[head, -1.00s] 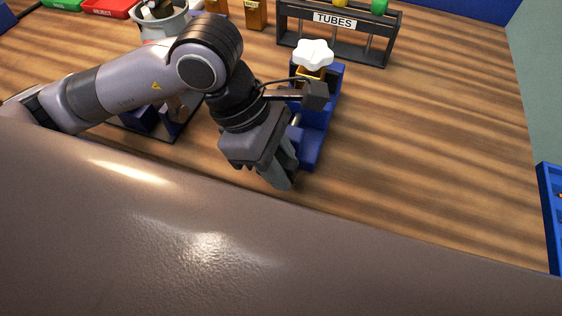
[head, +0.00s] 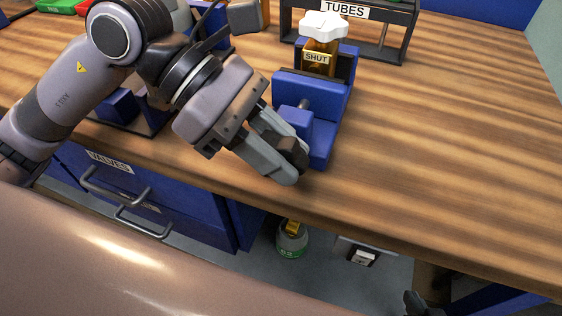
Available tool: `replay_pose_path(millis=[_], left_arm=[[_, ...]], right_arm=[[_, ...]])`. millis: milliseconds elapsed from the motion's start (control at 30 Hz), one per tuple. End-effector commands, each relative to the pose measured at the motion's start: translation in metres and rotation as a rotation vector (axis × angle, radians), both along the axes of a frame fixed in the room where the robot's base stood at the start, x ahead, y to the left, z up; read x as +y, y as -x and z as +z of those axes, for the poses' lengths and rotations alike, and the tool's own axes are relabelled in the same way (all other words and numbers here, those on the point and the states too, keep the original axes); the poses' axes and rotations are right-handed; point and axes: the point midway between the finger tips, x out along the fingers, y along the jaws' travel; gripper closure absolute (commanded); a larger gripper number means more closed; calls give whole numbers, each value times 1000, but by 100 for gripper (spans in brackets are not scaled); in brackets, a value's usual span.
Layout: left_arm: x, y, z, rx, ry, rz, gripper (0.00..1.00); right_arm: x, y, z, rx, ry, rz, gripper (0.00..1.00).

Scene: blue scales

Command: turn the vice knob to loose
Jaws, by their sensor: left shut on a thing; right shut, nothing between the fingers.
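The blue vice (head: 330,125) stands near the table's front edge, with a metal screw rod showing between its blue parts. An amber bottle (head: 318,62) labelled SHUT, with a white lobed cap, stands upright in its jaws. My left gripper (head: 293,166) is at the near end of the vice, shut on the dark vice knob (head: 291,152). The fingers hide much of the knob, so its turn angle cannot be read. My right gripper (head: 418,304) shows only as a dark tip at the bottom edge, below the table; it is shut and empty.
A rack labelled TUBES (head: 345,10) stands behind the vice. A drawer unit labelled VALVES (head: 150,195) is below the table's front edge. A green-labelled bottle (head: 292,240) stands underneath. The tabletop right of the vice is clear.

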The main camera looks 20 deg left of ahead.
Motion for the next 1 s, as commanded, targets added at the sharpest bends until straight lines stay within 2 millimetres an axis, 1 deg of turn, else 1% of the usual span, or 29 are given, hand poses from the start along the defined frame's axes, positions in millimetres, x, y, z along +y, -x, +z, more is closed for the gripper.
replay_pose_path(millis=[33, 133, 567, 600, 1000], left_arm=[[1, 0, -2, -2, 9, 1, 100], [1, 0, 0, -1, 22, 1, 100], [0, -1, 1, 0, 29, 2, 100], [0, -1, 1, 0, 29, 2, 66], [0, 0, 0, 2, 27, 1, 66]], right_arm=[[0, 0, -5, 0, 1, -1, 100], [-1, 0, -8, 0, 1, -2, 100], [-1, 0, -7, -2, -2, -8, 100], [-1, -1, -7, -2, -2, -8, 100], [-1, 0, -8, 0, -4, -9, 100]])
